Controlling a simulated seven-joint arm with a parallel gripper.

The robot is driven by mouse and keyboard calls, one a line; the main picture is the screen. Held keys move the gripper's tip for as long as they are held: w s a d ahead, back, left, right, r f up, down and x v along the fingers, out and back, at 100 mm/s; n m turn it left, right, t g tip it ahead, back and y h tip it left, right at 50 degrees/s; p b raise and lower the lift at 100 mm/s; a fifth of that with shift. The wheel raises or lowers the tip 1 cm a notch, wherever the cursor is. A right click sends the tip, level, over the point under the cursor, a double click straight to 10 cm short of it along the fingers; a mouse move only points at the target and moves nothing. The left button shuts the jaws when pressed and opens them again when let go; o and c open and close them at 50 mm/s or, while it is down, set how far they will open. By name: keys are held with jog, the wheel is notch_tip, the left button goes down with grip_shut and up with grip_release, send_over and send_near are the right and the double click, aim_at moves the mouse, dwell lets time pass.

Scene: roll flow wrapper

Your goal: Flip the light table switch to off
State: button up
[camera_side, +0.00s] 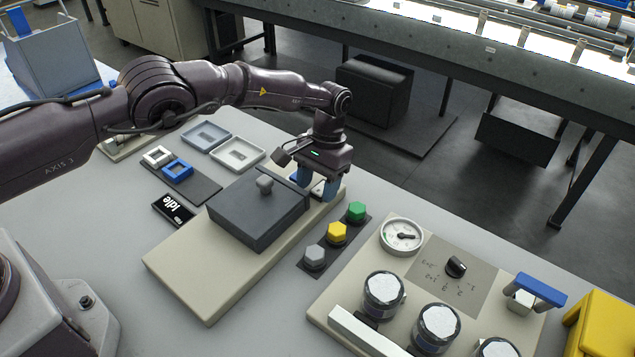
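My gripper (317,187) points down at the back right end of the beige base plate (190,285), just behind the dark grey box. Its two blue fingertips are apart, with a gap between them. A small pale part (318,187) shows between and behind the fingers; I cannot tell whether it is the light table switch or whether the fingers touch it. No switch is clearly marked as the light table's, and its on or off position cannot be read.
The dark grey lidded box (258,215) with a round knob stands close to my gripper. Grey, yellow (337,233) and green (356,211) hexagonal knobs stand to the front right. A dial panel (455,268) with jars is further right. A black "Idle" display (173,209) lies left.

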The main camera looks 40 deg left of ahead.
jog(key=v, duration=0.7)
jog(key=shift+r, duration=0.25)
jog(key=shift+w, duration=0.15)
